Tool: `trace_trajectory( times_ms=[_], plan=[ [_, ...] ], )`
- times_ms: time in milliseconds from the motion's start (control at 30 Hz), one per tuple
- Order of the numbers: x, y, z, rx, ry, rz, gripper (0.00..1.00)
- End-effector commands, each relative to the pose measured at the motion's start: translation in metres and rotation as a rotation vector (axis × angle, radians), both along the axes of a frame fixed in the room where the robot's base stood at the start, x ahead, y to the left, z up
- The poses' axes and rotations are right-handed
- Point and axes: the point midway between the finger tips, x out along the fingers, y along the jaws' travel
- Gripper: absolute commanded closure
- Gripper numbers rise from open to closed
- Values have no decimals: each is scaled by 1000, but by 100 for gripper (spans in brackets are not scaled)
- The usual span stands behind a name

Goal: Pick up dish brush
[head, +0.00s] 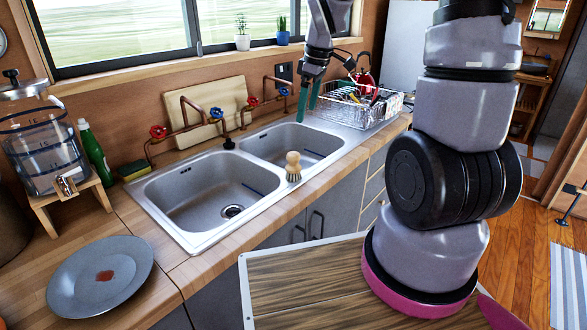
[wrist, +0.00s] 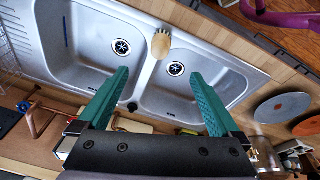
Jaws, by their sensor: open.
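The dish brush (head: 293,166) has a round wooden head and pale bristles. It sits at the front rim of the double sink (head: 160,213), by the divider between the two basins. In the wrist view the brush (wrist: 161,44) shows near the top middle, beyond the fingertips. My gripper (head: 308,98) hangs above the right basin near the back, higher than the brush and apart from it. In the wrist view its two green fingers (wrist: 160,75) are spread wide with nothing between them.
A wire dish rack (head: 360,110) stands right of the sink. Copper taps (head: 203,115) rise behind the basins. A glass drink dispenser (head: 42,145), a green bottle (head: 95,152) and a grey plate (head: 75,285) are on the left counter.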

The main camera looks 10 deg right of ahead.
Motion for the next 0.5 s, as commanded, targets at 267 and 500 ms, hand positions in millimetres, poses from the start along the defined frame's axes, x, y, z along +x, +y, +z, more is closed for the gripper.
trace_trajectory(
  times_ms=[267,500],
  plan=[
    [26,15,-84,-17,75,355,1],
    [30,21,-114,-13,88,449,1]
  ],
)
